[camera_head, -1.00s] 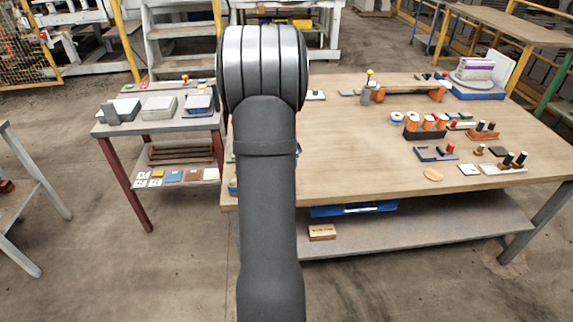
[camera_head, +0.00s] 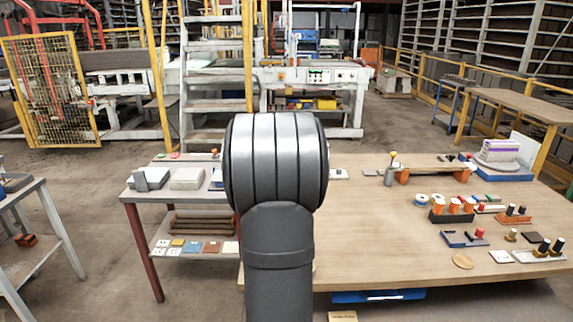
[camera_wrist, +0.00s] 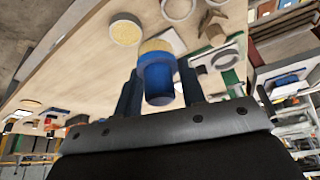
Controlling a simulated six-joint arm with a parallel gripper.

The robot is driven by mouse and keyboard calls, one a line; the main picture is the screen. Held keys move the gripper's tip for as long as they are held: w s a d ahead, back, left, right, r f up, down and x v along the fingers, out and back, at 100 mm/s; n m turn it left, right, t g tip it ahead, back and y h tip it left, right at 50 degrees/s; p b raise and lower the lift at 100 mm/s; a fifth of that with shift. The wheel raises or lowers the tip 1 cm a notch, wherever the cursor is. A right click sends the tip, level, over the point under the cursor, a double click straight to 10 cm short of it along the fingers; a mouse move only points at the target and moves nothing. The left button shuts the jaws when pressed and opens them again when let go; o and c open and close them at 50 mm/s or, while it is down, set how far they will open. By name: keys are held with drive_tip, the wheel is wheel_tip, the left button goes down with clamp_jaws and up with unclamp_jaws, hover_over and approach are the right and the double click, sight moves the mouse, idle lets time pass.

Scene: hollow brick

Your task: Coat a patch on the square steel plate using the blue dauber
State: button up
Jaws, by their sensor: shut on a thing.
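In the wrist view my gripper (camera_wrist: 158,80) is shut on the blue dauber (camera_wrist: 158,84), a blue cylinder with a yellowish tip that points away from the wrist toward the wooden tabletop. The dauber appears clear of the tabletop. In the head view my own arm hides the gripper and the dauber. I cannot pick out the square steel plate for certain.
The wooden workbench (camera_head: 400,230) has a bare middle. A grey side table (camera_head: 150,195) with blocks stands at left.

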drive_tip(key=w+f+n+g+y, duration=0.35)
drive_tip(key=w+n+y, duration=0.25)
drive_tip(key=w+n, duration=0.8)
drive_tip(key=shift+s+a+f+n+t, duration=0.1)
drive_tip(key=shift+s+f+n, duration=0.45)
drive_tip(key=shift+f, duration=0.8)
drive_tip(key=shift+s+d+f+n+t, duration=0.15)
drive_tip(key=shift+s+f+n, duration=0.4)
drive_tip(key=shift+f, duration=0.85)
drive_tip(key=shift+s+a+f+n+t, duration=0.15)
drive_tip(key=shift+s+f+n, duration=0.35)
drive_tip(key=shift+f, duration=0.85)
drive_tip(key=shift+w+d+f, duration=0.15)
drive_tip(key=shift+d+f, duration=0.25)
drive_tip(key=shift+d, duration=0.65)
drive_tip(key=shift+c, duration=0.5)
drive_tip(key=shift+d, duration=2.7)
drive_tip(key=shift+a, duration=3.85)
drive_tip(key=shift+w+d, duration=0.25)
drive_tip(key=shift+w, duration=0.4)
drive_tip(key=shift+d, duration=3.8)
drive_tip(key=shift+a, duration=3.95)
wheel_tip(320, 180, up, 8)
